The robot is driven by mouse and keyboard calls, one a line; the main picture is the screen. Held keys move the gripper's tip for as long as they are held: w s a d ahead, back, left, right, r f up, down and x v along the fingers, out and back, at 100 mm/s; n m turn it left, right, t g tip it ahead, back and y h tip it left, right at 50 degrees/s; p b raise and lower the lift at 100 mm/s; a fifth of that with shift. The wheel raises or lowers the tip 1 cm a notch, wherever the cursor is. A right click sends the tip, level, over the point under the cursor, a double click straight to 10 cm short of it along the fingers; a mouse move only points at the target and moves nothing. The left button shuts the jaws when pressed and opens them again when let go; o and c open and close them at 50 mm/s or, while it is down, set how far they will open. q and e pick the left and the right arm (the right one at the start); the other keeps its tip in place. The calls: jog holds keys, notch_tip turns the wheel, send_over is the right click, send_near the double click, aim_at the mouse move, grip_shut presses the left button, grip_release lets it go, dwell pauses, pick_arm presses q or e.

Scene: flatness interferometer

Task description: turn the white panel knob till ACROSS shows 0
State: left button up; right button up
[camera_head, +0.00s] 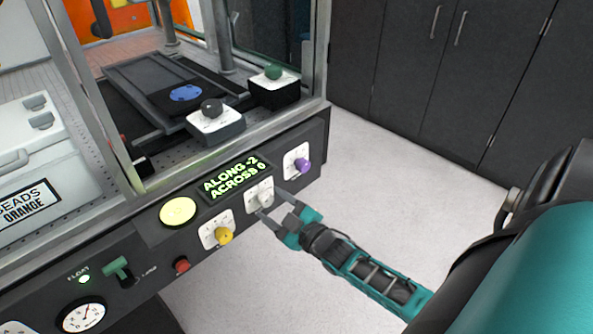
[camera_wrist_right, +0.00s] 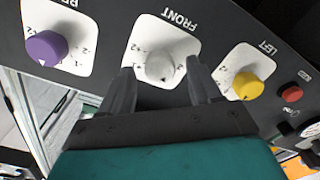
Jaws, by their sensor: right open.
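The white panel knob (camera_head: 265,197) sits on the front panel between the yellow and purple knobs. In the right wrist view the white knob (camera_wrist_right: 160,66) is under the label FRONT, which appears upside down. The green display (camera_head: 235,180) reads ALONG -2 and ACROSS 0. My right gripper (camera_head: 273,206) is open, with one finger on each side of the white knob; in the wrist view its fingers (camera_wrist_right: 160,84) stand apart, with gaps visible beside the knob. I cannot tell whether the fingertips touch the panel. My left gripper is in neither view.
The yellow knob (camera_head: 223,236) and purple knob (camera_head: 301,165) flank the white one closely. A red button (camera_head: 181,265), green-handled lever (camera_head: 118,268) and dial gauge (camera_head: 82,314) are further left. The floor (camera_head: 375,160) before the dark cabinets (camera_head: 445,70) is clear.

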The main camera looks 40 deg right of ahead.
jog(key=s+d, duration=0.1)
jog(key=s, duration=1)
jog(key=shift+r, duration=0.1)
jog(key=s+a+f+m+g, duration=0.2)
jog(key=a+g, duration=0.1)
jog(key=a, duration=0.3)
jog(key=s+a+f+m+g, duration=0.3)
jog(key=a+g, duration=0.1)
jog(key=a, duration=0.3)
jog(key=shift+a+f+m+y, duration=0.25)
jog(key=shift+m+y, duration=0.05)
